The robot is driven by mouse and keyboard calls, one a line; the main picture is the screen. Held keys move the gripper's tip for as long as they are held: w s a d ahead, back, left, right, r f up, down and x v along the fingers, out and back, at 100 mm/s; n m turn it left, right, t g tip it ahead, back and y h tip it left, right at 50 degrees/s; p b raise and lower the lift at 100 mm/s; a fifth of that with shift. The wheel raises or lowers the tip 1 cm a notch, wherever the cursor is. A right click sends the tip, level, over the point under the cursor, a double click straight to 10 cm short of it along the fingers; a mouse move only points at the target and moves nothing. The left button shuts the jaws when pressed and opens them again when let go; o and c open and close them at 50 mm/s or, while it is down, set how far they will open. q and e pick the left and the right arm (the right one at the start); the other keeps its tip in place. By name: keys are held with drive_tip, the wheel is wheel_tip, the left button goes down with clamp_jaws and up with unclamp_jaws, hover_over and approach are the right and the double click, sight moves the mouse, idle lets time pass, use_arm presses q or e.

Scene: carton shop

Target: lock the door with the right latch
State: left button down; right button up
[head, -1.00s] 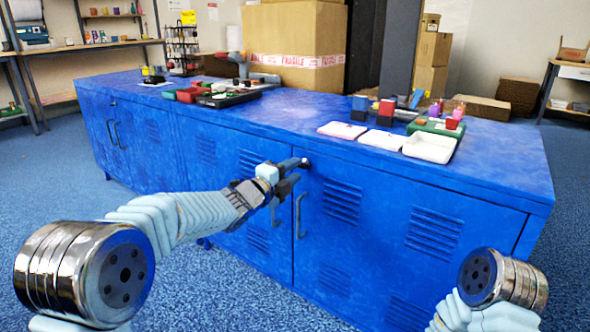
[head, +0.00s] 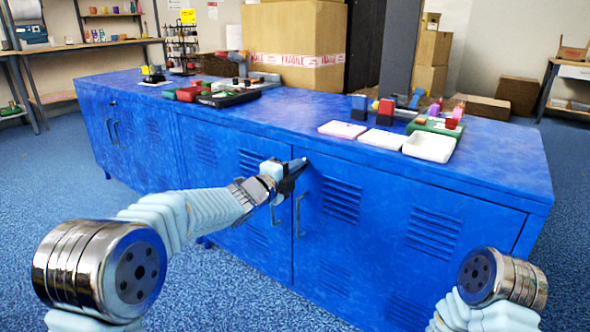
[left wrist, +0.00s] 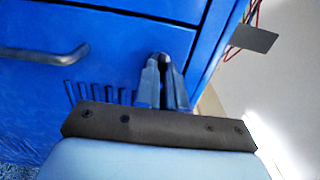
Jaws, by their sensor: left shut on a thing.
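The blue cabinet (head: 400,180) has louvred doors, shut as far as I can see. The right latch is at the top of the seam between the right pair of doors, above two grey handles (head: 299,215). My left gripper (head: 302,162) reaches it from the left, and its fingers are closed together there. The latch itself is mostly hidden by the fingers. In the left wrist view the gripper (left wrist: 162,60) has its dark fingertips together against the blue front, with a handle (left wrist: 45,54) to the left. My right gripper is out of view.
The cabinet top carries a pink tray (head: 342,129), white trays (head: 430,147), coloured blocks, a black tray (head: 228,99) and a large carton (head: 296,45). Open blue carpet lies in front. Brown cartons (head: 518,93) stand behind at the right.

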use_arm(q)
drive_tip(key=shift+n+p, duration=1.65)
drive_tip(key=shift+n, duration=7.15)
drive_tip(key=c, duration=1.2)
unclamp_jaws()
